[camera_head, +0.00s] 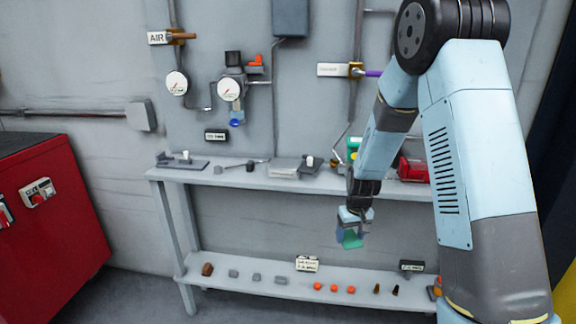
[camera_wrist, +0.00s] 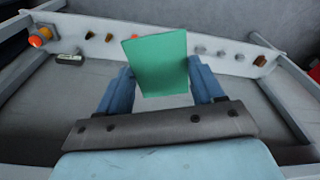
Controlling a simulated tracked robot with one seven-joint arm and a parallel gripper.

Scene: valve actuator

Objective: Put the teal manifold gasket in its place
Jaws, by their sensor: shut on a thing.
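The teal manifold gasket (camera_wrist: 157,62) is a flat, four-sided teal piece. In the wrist view it stands between the two blue fingers of my gripper (camera_wrist: 162,84), which is shut on it. In the head view the gasket (camera_head: 351,239) hangs below my gripper (camera_head: 353,222), in the air between the upper bench and the lower shelf. It touches neither surface as far as I can see. Its place cannot be made out for certain in these views.
The upper bench (camera_head: 230,178) carries grey fixtures, a grey block (camera_head: 285,168) and a red item (camera_head: 413,169) at the right, partly behind my arm. The lower shelf (camera_head: 222,284) holds several small grey, orange and dark parts and label signs (camera_head: 307,264). A red cabinet (camera_head: 60,225) stands at left.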

